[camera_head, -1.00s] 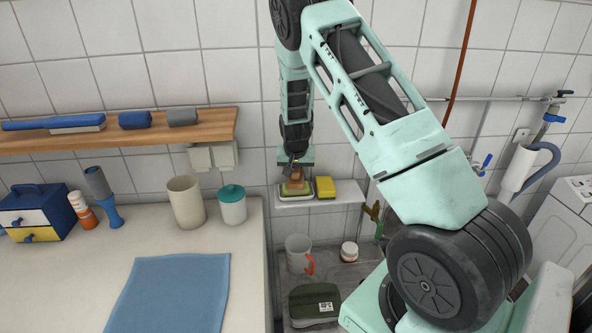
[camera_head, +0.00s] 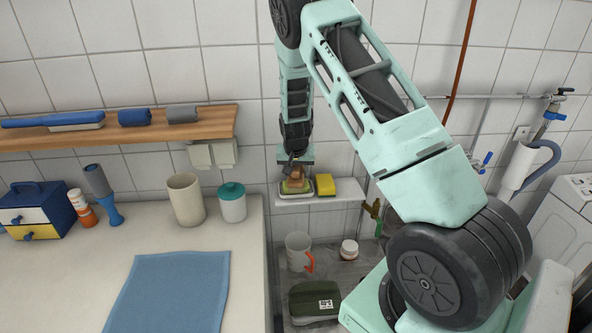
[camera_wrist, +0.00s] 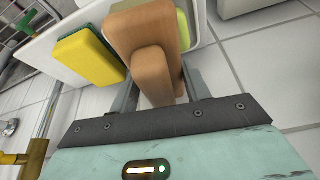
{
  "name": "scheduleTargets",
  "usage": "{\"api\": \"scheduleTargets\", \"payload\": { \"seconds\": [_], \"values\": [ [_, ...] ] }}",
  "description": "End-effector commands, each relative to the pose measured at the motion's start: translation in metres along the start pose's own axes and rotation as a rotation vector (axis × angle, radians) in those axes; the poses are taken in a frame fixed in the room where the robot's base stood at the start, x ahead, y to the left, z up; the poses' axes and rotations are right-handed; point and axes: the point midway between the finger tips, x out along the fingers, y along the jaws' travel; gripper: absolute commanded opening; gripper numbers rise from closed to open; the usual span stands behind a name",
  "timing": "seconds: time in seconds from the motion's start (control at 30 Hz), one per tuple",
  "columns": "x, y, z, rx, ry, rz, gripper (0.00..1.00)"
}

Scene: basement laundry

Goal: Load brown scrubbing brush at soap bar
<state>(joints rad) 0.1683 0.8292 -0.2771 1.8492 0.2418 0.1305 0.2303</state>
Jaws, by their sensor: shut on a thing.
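The brown scrubbing brush (camera_wrist: 148,35) fills the top middle of the wrist view, its wooden grip between the two fingers. It also shows small in the head view (camera_head: 296,178). My gripper (camera_wrist: 158,85) is shut on the brush. The soap bar (camera_wrist: 184,30) is a pale green edge just behind the brush, on its right side in the wrist view. In the head view the soap (camera_head: 294,187) lies low under the brush on the small white shelf. Whether the brush touches the soap cannot be told; its bristles are hidden.
A yellow sponge (camera_head: 325,187) lies right beside them on the white shelf (camera_head: 344,190). A mug (camera_head: 297,252), a small jar (camera_head: 349,248) and a dark green box (camera_head: 314,301) stand below. The worktop (camera_head: 70,268) is at left.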

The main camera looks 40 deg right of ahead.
Motion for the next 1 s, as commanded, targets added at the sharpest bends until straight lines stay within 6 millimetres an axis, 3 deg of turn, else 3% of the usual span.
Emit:
{"api": "scheduleTargets", "payload": {
  "seconds": [1.0],
  "values": [
    [0.006, 0.0, 0.0024, 0.0, 0.0, 0.0, 0.29]
  ]
}}
